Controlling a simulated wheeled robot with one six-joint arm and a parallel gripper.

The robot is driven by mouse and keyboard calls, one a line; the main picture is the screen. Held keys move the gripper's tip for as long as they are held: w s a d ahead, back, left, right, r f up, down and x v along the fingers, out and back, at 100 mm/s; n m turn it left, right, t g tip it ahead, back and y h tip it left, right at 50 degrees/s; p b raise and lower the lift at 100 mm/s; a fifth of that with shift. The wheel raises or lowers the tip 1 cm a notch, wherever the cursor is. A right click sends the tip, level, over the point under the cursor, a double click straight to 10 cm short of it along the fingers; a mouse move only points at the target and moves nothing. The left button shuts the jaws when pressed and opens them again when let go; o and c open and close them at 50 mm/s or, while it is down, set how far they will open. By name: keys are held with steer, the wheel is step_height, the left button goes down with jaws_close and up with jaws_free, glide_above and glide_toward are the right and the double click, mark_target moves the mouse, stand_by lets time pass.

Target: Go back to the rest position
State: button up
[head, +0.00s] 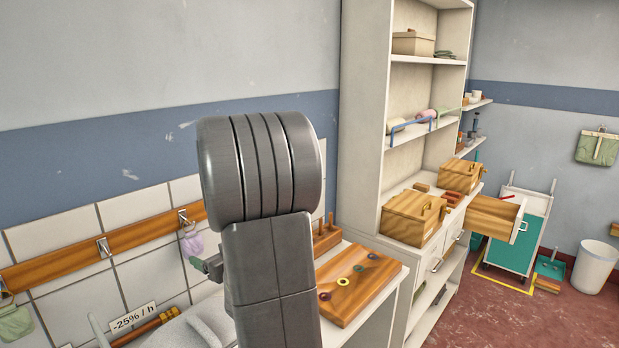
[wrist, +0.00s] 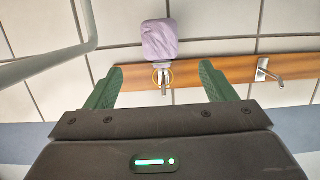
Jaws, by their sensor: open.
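My gripper (wrist: 160,70) is open, its two green fingers spread wide in the wrist view with nothing gripped. In the head view the purple item (head: 193,244) hangs at the wall, left of my grey arm. Part of my gripper (head: 208,264) shows just below it; the rest is hidden behind the arm.
A wooden board with coloured rings (head: 358,283) lies on the counter right of my arm. A tall white shelf (head: 362,120) stands behind it, with wooden boxes (head: 413,216) and an open drawer (head: 494,218). A green cloth (head: 15,322) hangs at far left.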

glide_toward(194, 245)
steer(key=p+x, duration=0.2)
steer(key=x, duration=0.6)
steer(key=p, duration=0.1)
steer(key=d+r+p, duration=0.1)
steer(key=shift+s+d+r+p, duration=0.1)
steer(key=shift+s+r+p, duration=0.2)
steer(key=shift+s, duration=0.1)
steer(key=f+b+v, duration=0.1)
steer(key=f+v, duration=0.1)
steer(key=v, duration=0.9)
steer(key=shift+s+d+b, duration=0.3)
steer(key=shift+d+b, duration=0.05)
steer(key=shift+b, duration=0.05)
steer(key=shift+r, duration=0.15)
